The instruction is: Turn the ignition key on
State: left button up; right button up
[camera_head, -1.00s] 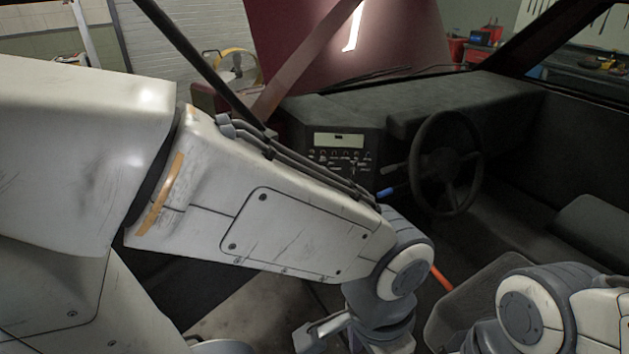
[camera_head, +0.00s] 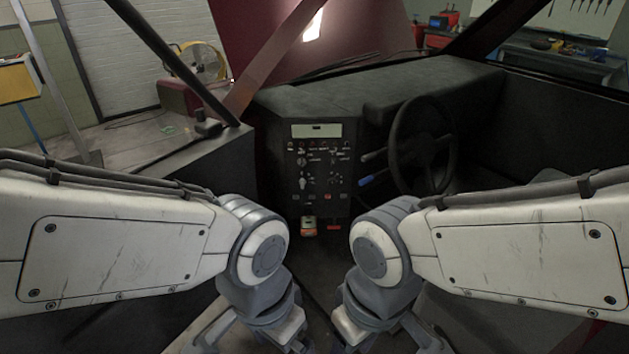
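The centre dashboard panel (camera_head: 320,165) is in the middle of the head view, with rows of small knobs, switches and a pale display slot at its top. I cannot pick out the ignition key among these small controls. My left gripper (camera_head: 248,338) and my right gripper (camera_head: 388,338) are at the bottom edge, below and in front of the panel, apart from it. Their fingertips are cut off by the frame, so I cannot tell whether they are open or shut.
The steering wheel (camera_head: 422,146) stands right of the panel, with a blue-tipped lever (camera_head: 372,180) beside it. A small orange-and-white item (camera_head: 308,226) sits at the panel's foot. A dark sloping windscreen pillar (camera_head: 172,62) is at upper left. Space directly before the panel is clear.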

aim_at(301, 161)
jog(key=u, duration=0.2)
jog(key=i, duration=0.95)
jog(key=z, duration=0.15)
